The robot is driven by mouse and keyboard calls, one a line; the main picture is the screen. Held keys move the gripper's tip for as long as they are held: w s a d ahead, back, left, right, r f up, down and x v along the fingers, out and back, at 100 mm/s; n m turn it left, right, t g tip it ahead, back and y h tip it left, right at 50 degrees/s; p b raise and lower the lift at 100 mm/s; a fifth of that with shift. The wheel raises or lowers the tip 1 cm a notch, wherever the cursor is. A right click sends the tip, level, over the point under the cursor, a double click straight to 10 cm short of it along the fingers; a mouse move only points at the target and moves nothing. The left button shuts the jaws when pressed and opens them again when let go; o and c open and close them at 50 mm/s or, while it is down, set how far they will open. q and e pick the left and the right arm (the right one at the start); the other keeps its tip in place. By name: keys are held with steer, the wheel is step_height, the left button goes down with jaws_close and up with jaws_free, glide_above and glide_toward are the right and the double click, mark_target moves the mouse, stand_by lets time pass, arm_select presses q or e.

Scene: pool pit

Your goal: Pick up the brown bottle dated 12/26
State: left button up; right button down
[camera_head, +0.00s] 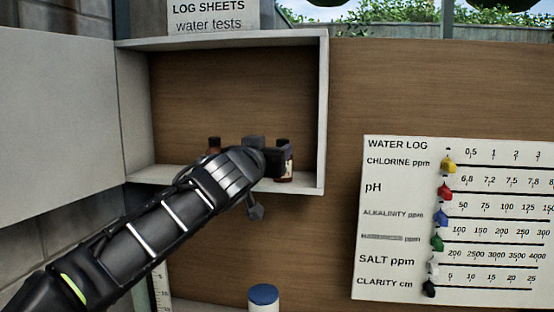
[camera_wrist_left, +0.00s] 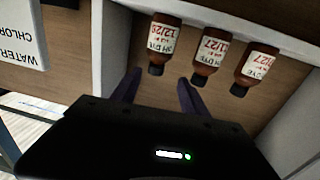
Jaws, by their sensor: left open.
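Three brown bottles with dark caps and white labels show upside down in the left wrist view. The leftmost there (camera_wrist_left: 165,42) has red digits that seem to read 12/26; the middle one (camera_wrist_left: 211,55) seems to read 11/27, and the right one (camera_wrist_left: 255,68) ends in 27. My left gripper (camera_wrist_left: 159,78) is open, its two fingers pointing at the leftmost bottle, whose cap lies about between the fingertips. In the head view my left gripper (camera_head: 267,155) is at the shelf, beside a brown bottle (camera_head: 285,165) at right; my arm hides part of the row.
The bottles stand in an open wall cabinet (camera_head: 322,120) with side walls and a raised floor. A water log board (camera_head: 400,290) hangs at right. A white container with a blue lid (camera_head: 263,295) is below. A pale panel (camera_head: 60,120) is at left.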

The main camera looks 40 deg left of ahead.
mark_target(281, 144)
arm_select(q)
steer(key=shift+p+x, duration=0.5)
steer(key=shift+x, duration=0.4)
steer(key=shift+w, duration=0.25)
steer(key=shift+w+r, duration=0.1)
steer(key=p+x, duration=0.2)
steer(key=x, duration=0.2)
steer(key=shift+w+d, duration=0.15)
steer(key=shift+w, duration=0.1)
steer(key=shift+w+a, duration=0.2)
steer(key=shift+w, duration=0.15)
steer(key=shift+s, duration=0.1)
steer(key=shift+c, duration=0.5)
